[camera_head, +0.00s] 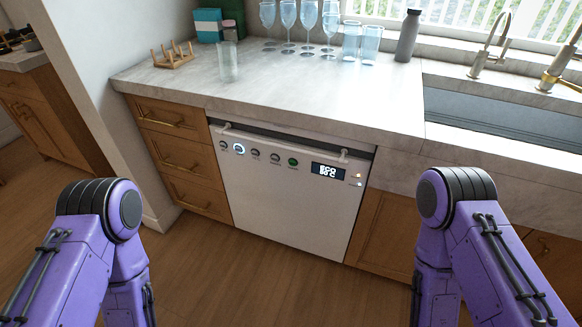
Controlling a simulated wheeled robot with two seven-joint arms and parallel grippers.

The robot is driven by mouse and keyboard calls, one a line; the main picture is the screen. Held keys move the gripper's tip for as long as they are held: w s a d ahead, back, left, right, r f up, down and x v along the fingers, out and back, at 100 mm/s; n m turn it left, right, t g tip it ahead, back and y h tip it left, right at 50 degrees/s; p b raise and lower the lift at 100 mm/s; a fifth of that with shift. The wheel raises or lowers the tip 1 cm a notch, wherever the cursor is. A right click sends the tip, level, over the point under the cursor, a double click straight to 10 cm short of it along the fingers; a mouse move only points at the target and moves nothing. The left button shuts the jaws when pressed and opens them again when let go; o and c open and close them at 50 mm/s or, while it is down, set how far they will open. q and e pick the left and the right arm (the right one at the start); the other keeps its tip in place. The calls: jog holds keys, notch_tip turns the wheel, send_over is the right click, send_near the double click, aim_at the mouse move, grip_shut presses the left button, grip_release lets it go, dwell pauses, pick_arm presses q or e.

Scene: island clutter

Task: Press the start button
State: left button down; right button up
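A white dishwasher (289,203) stands under the marble counter, its door closed. Along the top of its front are several round buttons and knobs, one of them lit with a blue-white ring (239,148) and one green (293,162). A small dark display (328,171) on the right of the panel is lit and seems to read "ECO". I cannot read the small button labels, so I cannot tell which is the start button. My two purple arms come in from the lower left and lower right; both grippers are out of view.
The marble counter (300,97) holds several stemmed glasses (308,20), tumblers (361,43), a grey bottle (408,36) and a wooden rack (173,56). A sink (505,118) with faucets is at right. The floor in front is clear.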

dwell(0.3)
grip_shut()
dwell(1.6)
